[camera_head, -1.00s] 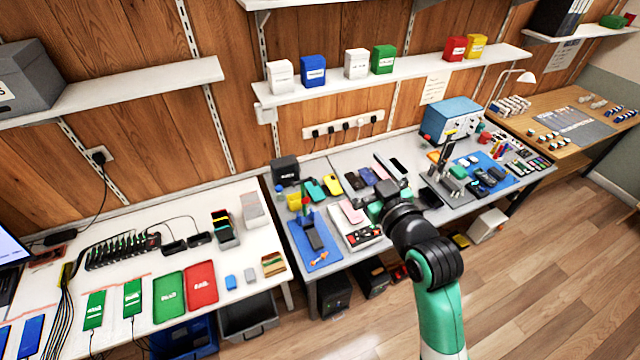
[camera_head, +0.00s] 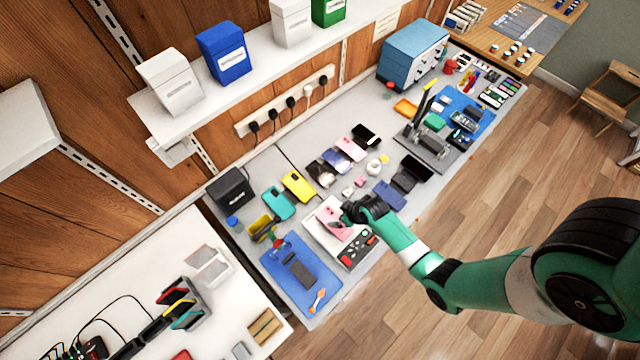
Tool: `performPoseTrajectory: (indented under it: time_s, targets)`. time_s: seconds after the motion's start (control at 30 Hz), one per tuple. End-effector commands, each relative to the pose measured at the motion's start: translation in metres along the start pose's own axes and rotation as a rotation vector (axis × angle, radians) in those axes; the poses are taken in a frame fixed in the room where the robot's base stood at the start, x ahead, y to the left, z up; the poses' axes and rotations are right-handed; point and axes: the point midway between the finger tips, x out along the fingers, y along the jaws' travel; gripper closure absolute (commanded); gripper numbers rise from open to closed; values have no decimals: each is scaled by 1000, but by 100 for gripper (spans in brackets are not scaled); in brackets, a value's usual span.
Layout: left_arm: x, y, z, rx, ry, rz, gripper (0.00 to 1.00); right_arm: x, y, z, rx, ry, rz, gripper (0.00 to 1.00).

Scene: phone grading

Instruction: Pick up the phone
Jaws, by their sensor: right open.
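Several phones lie on the grey bench, and I cannot tell which one the task means. A pink phone (camera_head: 334,226) lies on a white panel (camera_head: 318,236) with a red and black control part. My right gripper (camera_head: 347,213) is open, just above or beside the pink phone's upper right end; its fingertips are small and dark, and contact cannot be told. A dark phone (camera_head: 300,271) lies on a blue mat (camera_head: 283,288) at the front left. A teal phone (camera_head: 279,204) and a yellow phone (camera_head: 298,185) lie behind. My left gripper is not in view.
Dark, purple and pink phones (camera_head: 350,149) lie farther back. A navy phone (camera_head: 389,195) lies right of my gripper. A blue instrument box (camera_head: 412,55) stands at the back. A shelf (camera_head: 230,88) overhangs the bench's back left. Open floor lies to the right.

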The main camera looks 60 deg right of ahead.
Motion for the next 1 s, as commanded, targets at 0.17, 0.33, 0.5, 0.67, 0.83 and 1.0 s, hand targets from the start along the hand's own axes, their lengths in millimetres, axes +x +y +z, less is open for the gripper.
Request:
performPoseTrajectory:
  time_s: [0.17,0.33,0.5,0.67,0.83,1.0]
  targets:
    - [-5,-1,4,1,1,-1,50,6,10,32,54,-38,13,0]
    - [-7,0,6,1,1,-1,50,10,12,30,58,-34,16,0]
    - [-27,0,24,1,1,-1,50,36,12,34,57,-34,16,0]
    - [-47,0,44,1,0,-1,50,66,13,34,56,-33,16,0]
    - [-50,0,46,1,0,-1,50,71,13,31,56,-33,16,0]
    - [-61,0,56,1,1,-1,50,87,12,32,56,-33,16,0]
